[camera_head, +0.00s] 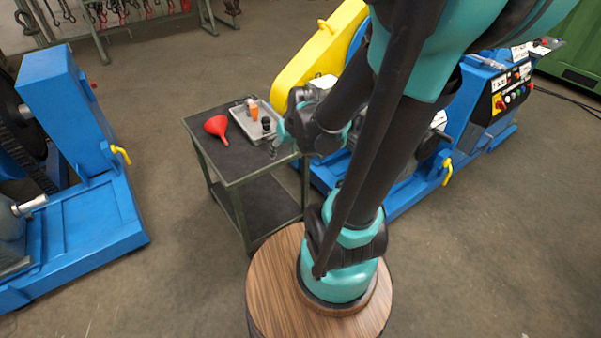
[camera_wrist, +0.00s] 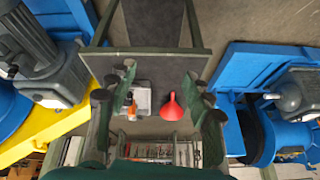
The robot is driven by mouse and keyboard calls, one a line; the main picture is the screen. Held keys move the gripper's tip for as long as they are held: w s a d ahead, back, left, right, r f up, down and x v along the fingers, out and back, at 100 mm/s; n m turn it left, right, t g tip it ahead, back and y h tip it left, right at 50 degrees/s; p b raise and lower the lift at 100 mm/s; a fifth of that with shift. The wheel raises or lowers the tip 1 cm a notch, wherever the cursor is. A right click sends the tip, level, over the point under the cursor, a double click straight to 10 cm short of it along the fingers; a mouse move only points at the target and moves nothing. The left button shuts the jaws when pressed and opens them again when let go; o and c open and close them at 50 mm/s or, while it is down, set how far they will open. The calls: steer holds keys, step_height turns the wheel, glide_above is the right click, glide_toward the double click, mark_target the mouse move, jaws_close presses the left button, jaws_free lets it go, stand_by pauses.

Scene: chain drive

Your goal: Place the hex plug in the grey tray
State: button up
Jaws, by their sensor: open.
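The grey tray (camera_head: 240,122) lies on the dark top of a small cart, and part of it shows between my fingers in the wrist view (camera_wrist: 144,86). In it stand an orange bottle (camera_head: 254,114), a small black item (camera_head: 266,125) and a small pale item at the back. I cannot clearly make out the hex plug; it may be hidden by my gripper or too small to tell. My gripper (camera_wrist: 160,90) is open, with nothing seen between its fingers. It is above the cart's right side, beside the tray in the head view.
A red funnel (camera_head: 217,127) lies left of the tray on the cart (camera_head: 225,160). Blue machines stand left (camera_head: 95,190) and right of the cart, the right one with a yellow guard (camera_head: 318,50). Open floor lies between the left machine and the cart.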

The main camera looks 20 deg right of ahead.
steer(key=s+d+f+m+g+h, duration=0.1)
steer(key=s+d+f, duration=0.1)
steer(key=s, duration=0.6)
steer(key=shift+s+d, duration=0.2)
steer(key=shift+s, duration=0.2)
stand_by(0.6)
